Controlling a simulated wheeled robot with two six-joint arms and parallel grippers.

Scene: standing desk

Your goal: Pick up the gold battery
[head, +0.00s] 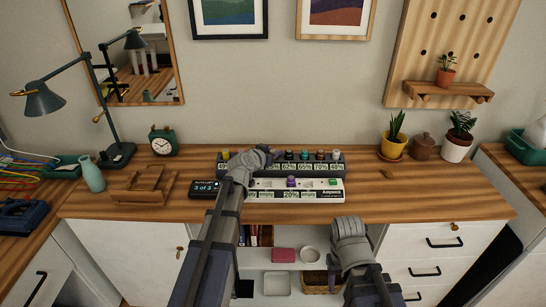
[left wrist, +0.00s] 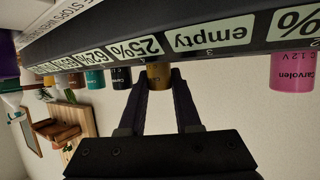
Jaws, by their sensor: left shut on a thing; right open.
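The gold battery (left wrist: 159,76) is between the two fingertips of my left gripper (left wrist: 158,84) in the left wrist view, which appears upside down. My left gripper is shut on it. The battery's base meets the edge of the labelled rear rack (left wrist: 120,45), and I cannot tell whether it is still seated. In the head view my left gripper (head: 258,158) is over the rear rack and hides the battery. My right gripper (head: 350,235) is open and empty in front of the desk edge.
The front white rack (head: 315,195) holds a purple battery (head: 291,181). A dark display (head: 203,187) sits left. Desk space on the right is mostly clear.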

